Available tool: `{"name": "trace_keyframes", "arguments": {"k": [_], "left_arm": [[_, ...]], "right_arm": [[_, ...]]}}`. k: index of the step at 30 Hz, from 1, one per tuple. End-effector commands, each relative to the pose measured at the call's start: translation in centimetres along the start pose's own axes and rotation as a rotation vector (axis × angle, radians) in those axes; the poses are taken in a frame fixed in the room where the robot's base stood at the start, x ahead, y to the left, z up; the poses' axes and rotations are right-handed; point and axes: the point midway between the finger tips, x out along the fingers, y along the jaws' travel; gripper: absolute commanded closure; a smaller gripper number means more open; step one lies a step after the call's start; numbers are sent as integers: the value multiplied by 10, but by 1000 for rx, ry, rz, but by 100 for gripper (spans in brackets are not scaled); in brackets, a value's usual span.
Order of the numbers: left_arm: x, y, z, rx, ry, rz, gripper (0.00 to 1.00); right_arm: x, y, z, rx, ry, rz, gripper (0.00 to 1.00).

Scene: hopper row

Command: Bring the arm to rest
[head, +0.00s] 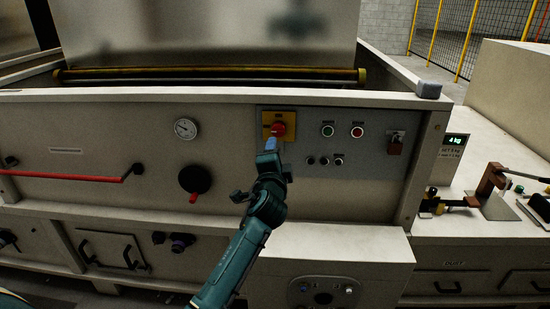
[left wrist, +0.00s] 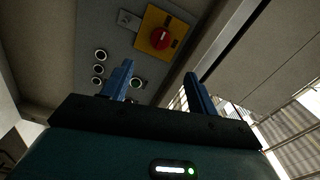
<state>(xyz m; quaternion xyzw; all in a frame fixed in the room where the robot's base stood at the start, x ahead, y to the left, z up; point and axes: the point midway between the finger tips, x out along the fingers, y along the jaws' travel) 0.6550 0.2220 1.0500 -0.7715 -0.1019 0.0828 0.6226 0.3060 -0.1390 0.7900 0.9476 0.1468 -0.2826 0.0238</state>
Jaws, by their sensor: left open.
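My left arm, teal, reaches up from the bottom middle of the head view. Its gripper (head: 271,144) has blue fingers and is just below a red rotary knob (head: 278,129) on a yellow plate (head: 267,118). In the left wrist view the two blue fingers of the gripper (left wrist: 158,82) stand apart with nothing between them. The red knob (left wrist: 160,38) and yellow plate (left wrist: 147,46) are beyond the fingertips there, and the fingers look apart from the knob. My right gripper is in neither view.
A grey control panel (head: 375,190) holds green and red buttons. A gauge (head: 186,128), a black knob with a red handle (head: 194,180) and a red bar (head: 80,177) are to the left. A bench with a scale display (head: 454,140) and a brown-and-black fixture (head: 489,180) stands right.

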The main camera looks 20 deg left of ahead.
Motion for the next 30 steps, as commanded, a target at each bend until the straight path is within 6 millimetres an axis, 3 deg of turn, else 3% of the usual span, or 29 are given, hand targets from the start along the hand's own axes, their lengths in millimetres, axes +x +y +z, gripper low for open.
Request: {"name": "trace_keyframes", "arguments": {"k": [7,11,14,18,21,27,30], "left_arm": [[-2,5,1,-8,3,9,41],[-22,42,10,-81,23,81,41],[-59,94,22,-207,48,191,41],[-133,165,39,-447,61,381,41],[-193,203,50,-628,42,513,41],[-301,241,65,-956,-46,730,41],[-336,247,68,-1068,-91,795,41]], "right_arm": [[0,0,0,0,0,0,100],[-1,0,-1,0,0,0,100],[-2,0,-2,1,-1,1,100],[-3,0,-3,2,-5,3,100],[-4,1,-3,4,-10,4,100],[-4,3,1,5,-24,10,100],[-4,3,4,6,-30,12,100]]}}
